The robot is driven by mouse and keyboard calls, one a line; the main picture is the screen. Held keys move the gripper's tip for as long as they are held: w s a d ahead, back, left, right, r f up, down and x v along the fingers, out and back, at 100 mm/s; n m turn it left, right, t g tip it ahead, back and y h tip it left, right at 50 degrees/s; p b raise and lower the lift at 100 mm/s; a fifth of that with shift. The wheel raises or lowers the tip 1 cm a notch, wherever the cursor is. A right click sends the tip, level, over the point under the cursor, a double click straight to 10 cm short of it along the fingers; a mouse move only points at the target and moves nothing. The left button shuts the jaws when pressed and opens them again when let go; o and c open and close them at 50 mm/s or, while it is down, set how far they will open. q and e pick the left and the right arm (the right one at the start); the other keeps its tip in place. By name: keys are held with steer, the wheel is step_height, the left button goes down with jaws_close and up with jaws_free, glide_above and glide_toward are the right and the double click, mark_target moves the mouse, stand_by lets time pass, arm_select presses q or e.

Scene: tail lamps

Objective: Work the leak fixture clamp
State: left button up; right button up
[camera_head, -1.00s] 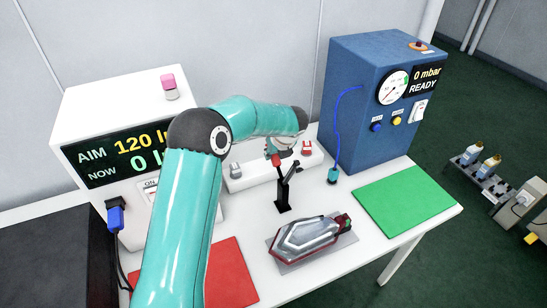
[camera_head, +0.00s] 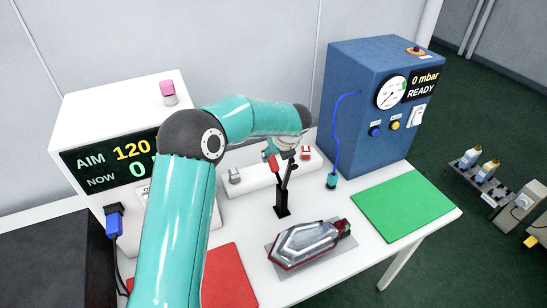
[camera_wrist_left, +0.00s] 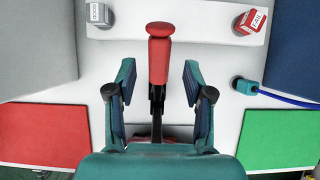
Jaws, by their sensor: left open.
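The fixture clamp (camera_head: 283,195) stands upright on the white table, black with a red handle (camera_wrist_left: 158,50). In the left wrist view the handle is in line with the gap between the fingers of my left gripper (camera_wrist_left: 157,88), with clear space on both sides. My left gripper is open and not touching the handle. In the head view the gripper (camera_head: 284,147) is partly hidden by my arm, close above the clamp. A tail lamp (camera_head: 308,243) with a clear lens and dark red edge lies on a grey plate in front of the clamp. My right gripper is not in view.
A blue tester (camera_head: 350,120) reads 0 mbar READY; a blue hose (camera_head: 337,130) hangs beside it. A white display box (camera_head: 100,115) stands left. Two stamps, GOOD (camera_wrist_left: 98,14) and FAIL (camera_wrist_left: 250,21), sit behind. Red (camera_head: 228,278) and green (camera_head: 405,205) mats flank the lamp.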

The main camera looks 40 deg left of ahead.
arm_select(q)
steer(key=v, duration=0.8)
steer(key=shift+r, duration=0.2)
steer(key=shift+d, duration=0.1)
